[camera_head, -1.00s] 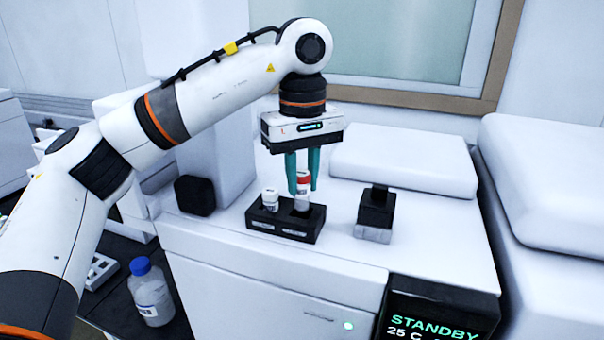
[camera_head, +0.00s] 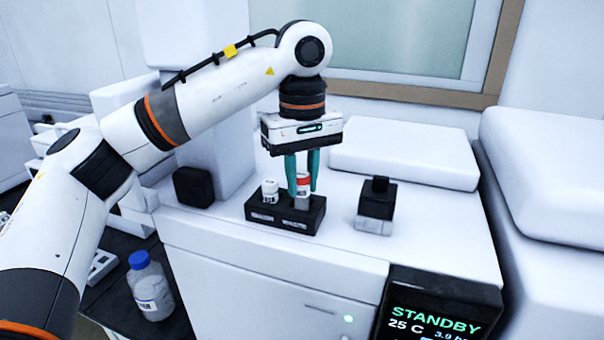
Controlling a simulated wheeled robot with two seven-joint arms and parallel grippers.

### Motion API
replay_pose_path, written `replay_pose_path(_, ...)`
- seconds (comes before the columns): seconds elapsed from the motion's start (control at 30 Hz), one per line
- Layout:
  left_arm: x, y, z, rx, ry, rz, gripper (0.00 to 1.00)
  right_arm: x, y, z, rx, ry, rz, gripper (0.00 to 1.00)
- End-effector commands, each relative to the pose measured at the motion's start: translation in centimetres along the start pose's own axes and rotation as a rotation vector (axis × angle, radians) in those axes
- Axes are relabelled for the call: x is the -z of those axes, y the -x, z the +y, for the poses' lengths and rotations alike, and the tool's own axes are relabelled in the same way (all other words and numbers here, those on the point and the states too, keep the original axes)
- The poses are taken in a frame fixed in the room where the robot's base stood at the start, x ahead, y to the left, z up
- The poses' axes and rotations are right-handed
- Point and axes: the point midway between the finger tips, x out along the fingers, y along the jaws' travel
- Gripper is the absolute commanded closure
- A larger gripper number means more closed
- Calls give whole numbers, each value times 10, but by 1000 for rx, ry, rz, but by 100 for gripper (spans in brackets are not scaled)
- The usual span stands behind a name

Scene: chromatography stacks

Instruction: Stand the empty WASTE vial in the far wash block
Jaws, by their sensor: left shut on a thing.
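My left gripper (camera_head: 303,190) is shut on a vial with a red cap (camera_head: 304,179) and a pale label. This vial is upright at the right-hand slot of a black two-place block (camera_head: 285,222). Its lower end is hidden in or behind the block, so I cannot tell whether it touches the bottom. A white-capped vial (camera_head: 270,190) stands in the block's left-hand place. The writing on the vials and block is too small to read, so I cannot confirm which is WASTE. My right gripper is not in view.
A small black block on a pale base (camera_head: 376,206) stands to the right on the white instrument top (camera_head: 430,235). A dark rounded box (camera_head: 193,187) is at the left. A blue-capped bottle (camera_head: 150,285) stands lower left. A raised white cover (camera_head: 403,158) lies behind.

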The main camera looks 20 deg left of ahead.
Motion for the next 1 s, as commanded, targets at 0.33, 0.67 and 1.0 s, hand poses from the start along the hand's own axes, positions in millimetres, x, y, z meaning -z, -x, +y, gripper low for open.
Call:
replay_pose_path(0.33, 0, -7, 0, 0, 0, 0, 97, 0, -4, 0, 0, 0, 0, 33)
replay_pose_path(0.67, 0, -10, 0, 0, 0, 1, 97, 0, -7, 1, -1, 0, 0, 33)
replay_pose_path(1.0, 0, -20, 0, 0, 0, 1, 97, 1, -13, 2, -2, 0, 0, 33)
